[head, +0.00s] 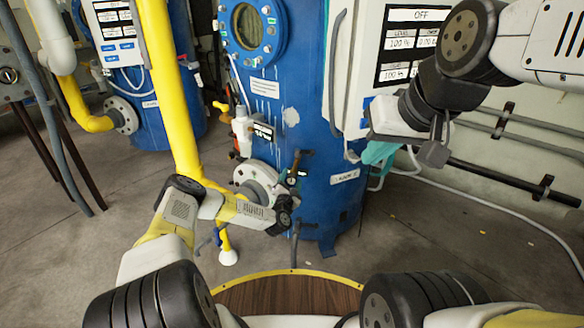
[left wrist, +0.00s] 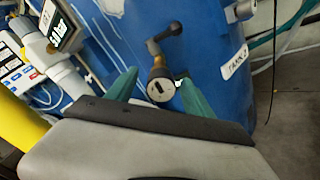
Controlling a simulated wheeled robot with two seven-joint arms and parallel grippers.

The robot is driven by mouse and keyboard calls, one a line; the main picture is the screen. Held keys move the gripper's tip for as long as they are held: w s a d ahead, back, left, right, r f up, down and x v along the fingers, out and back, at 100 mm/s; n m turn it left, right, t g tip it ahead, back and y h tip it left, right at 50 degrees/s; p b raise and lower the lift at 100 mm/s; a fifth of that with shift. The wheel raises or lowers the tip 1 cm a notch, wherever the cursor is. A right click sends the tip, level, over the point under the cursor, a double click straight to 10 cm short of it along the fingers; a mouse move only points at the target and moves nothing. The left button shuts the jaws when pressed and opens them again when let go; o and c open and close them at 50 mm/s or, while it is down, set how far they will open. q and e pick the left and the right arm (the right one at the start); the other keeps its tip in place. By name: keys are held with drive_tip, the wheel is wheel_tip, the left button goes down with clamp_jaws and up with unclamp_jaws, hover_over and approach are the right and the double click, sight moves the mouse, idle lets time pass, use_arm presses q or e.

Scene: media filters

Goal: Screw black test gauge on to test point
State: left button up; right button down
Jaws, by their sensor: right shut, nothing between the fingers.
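A small brass fitting with a round grey end and a dark slot (left wrist: 160,90) sticks out of the blue tank below a black lever handle (left wrist: 168,32). It looks like the test point; I cannot tell whether the round end is a gauge. It also shows small in the head view (head: 292,181). My left gripper (left wrist: 158,88) has its teal fingers apart, one on each side of this fitting; I cannot tell if they touch it. My right gripper (head: 378,153) is shut and empty by the tank's right side, below the control panel. No black gauge is clearly seen.
The blue tank (head: 300,110) carries the control panel (head: 400,40) and a flanged pipe port (head: 257,184). A yellow pipe (head: 170,90) stands left of it. A second blue tank (head: 165,120) is behind. Grey pipes (head: 520,140) run along the right wall. The concrete floor (head: 440,240) is mostly clear.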

sight(291, 181)
use_arm(q)
clamp_jaws()
drive_tip(key=m, duration=0.4)
drive_tip(key=shift+d+r+m, duration=0.1)
drive_tip(key=shift+m, duration=0.3)
drive_tip(key=shift+o, duration=0.4)
unclamp_jaws()
drive_tip(key=shift+s, duration=0.1)
drive_tip(key=shift+s+a, duration=0.2)
drive_tip(key=shift+s, duration=0.75)
drive_tip(key=shift+s+a, duration=0.25)
drive_tip(key=shift+s, duration=0.7)
drive_tip(key=shift+s+a, duration=0.2)
drive_tip(key=shift+s, duration=0.75)
